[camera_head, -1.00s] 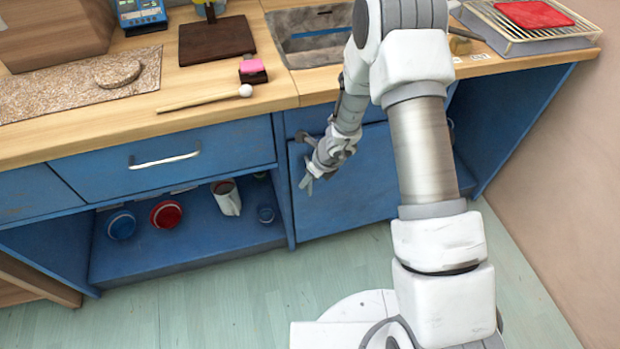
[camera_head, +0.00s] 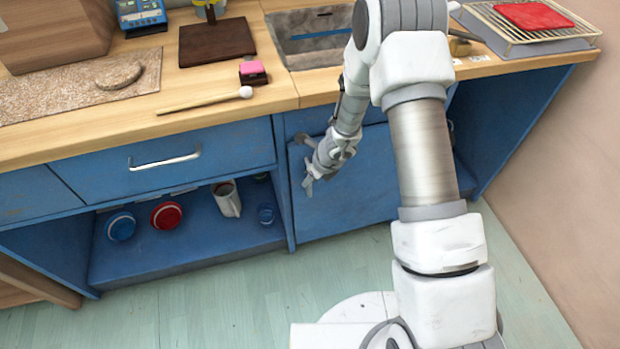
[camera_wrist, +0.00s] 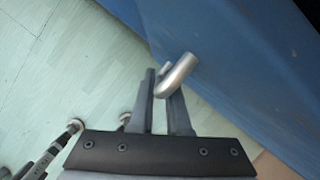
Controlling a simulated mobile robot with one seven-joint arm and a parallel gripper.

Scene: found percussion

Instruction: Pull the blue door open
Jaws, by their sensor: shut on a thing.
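The blue door (camera_head: 355,205) is the panel below the sink, to the right of the open shelf. It looks shut or nearly shut; I cannot tell if there is a small gap. In the wrist view the door (camera_wrist: 235,50) fills the upper right. Its silver bar handle (camera_wrist: 178,75) lies between the two fingers of my gripper (camera_wrist: 163,82), which is shut on it. In the head view my gripper (camera_head: 308,184) is at the door's left side, and my wrist hides most of the handle.
A drawer (camera_head: 160,160) with a silver handle is to the left. Below it a shelf (camera_head: 180,255) holds a mug (camera_head: 228,200), a red round thing (camera_head: 166,215) and blue ones. A mallet (camera_head: 205,99) lies on the counter. The floor (camera_head: 200,310) in front is clear.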

